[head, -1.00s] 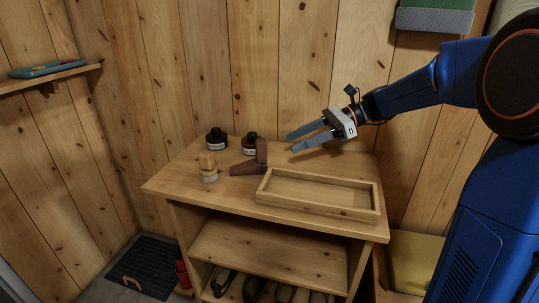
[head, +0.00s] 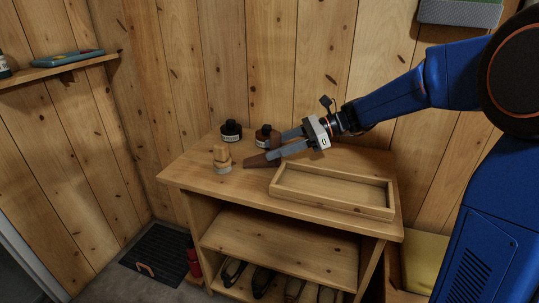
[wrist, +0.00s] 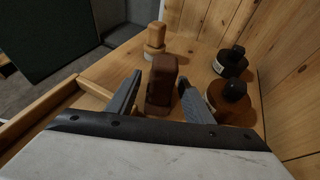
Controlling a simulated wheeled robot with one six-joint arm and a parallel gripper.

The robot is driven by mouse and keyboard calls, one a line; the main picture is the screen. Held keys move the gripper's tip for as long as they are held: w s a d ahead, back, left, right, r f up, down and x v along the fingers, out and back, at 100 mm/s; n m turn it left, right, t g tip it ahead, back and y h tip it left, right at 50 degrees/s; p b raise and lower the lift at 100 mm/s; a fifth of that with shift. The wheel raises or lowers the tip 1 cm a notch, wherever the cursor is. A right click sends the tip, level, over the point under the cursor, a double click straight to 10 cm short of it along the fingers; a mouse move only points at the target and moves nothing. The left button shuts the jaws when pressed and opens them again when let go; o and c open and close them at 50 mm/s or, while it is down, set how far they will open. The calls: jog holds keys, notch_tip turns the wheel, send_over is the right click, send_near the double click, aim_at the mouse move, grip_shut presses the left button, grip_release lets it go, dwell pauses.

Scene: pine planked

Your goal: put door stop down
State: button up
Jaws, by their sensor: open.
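The door stop (head: 258,161) is a dark brown wedge with a raised end, resting on the top of the wooden shelf unit. My gripper (head: 276,146) is open, with its fingers low over the top and around the door stop's raised end. In the wrist view the door stop (wrist: 161,88) stands between the two spread finger tips (wrist: 160,78), with a gap visible on the left. The fingers hide part of it in the head view.
A wooden tray (head: 335,204) lies to the right. A small light-wood object (head: 221,160) stands left of the door stop. Two dark bottles, one left (head: 231,131) and one nearer the fingers (head: 263,136), stand behind. The front left of the top is clear.

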aim_at(260, 157)
jog(key=shift+x, duration=2.65)
jog(key=shift+w+r, duration=0.1)
grip_shut()
jog(key=shift+r, duration=0.15)
